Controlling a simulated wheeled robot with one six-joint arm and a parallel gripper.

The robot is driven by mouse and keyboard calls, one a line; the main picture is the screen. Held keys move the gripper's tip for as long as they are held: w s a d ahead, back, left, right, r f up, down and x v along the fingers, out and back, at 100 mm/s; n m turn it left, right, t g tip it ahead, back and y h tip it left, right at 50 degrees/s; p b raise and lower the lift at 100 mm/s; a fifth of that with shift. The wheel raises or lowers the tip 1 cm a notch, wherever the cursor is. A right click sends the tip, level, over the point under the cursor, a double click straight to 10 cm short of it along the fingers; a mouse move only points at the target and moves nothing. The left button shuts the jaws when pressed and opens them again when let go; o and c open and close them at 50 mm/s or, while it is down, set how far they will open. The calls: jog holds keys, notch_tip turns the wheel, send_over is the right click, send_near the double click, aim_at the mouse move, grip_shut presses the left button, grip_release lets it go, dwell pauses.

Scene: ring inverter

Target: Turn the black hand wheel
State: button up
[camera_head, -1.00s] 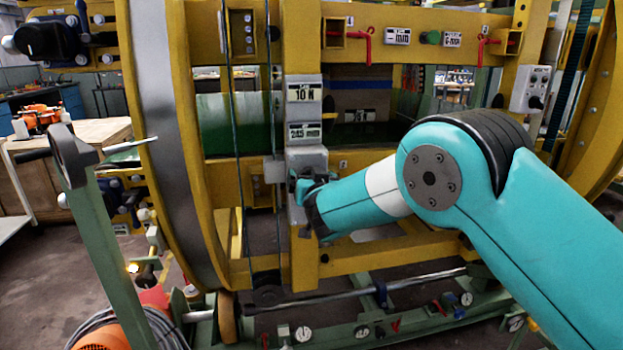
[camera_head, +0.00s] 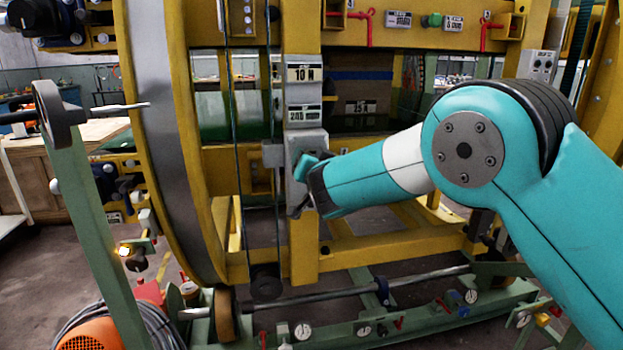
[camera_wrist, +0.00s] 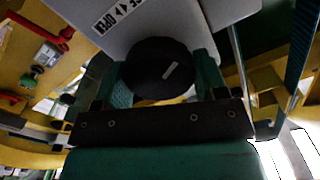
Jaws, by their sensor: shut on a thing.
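The black hand wheel (camera_wrist: 150,76) is a round black knob with a pale slanted mark on its face, in the wrist view. It sits on a grey box (camera_wrist: 150,20) with a label of arrows and the word OPEN. My gripper (camera_wrist: 163,80) has one teal finger on each side of the wheel and is shut on it. In the head view my gripper (camera_head: 303,172) is at the grey box on the yellow upright, below two number plates. There the wheel is hidden by my gripper.
A large yellow ring frame (camera_head: 195,150) surrounds the work area. A green post with a dark crank (camera_head: 60,115) stands at the left. Red handles (camera_head: 365,28) are on the upper beam. A steel shaft (camera_head: 350,294) and several gauges lie low in front.

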jog(key=m+b, duration=0.2)
jog(key=b, duration=0.1)
jog(key=m+b, duration=0.1)
jog(key=b, duration=0.2)
jog(key=shift+f+m, duration=0.35)
jog(key=shift+m, duration=0.05)
jog(key=m+b, duration=0.2)
jog(key=b, duration=0.1)
jog(key=m+b, duration=0.2)
jog(key=shift+d+r, duration=0.1)
jog(key=shift+r, duration=0.15)
jog(key=shift+r+m+b, duration=0.1)
jog(key=shift+m+b, duration=0.2)
jog(key=o, duration=0.9)
jog(key=shift+o, duration=0.2)
jog(key=b+v, duration=0.1)
jog(key=v, duration=1.6)
jog(key=shift+b, duration=0.4)
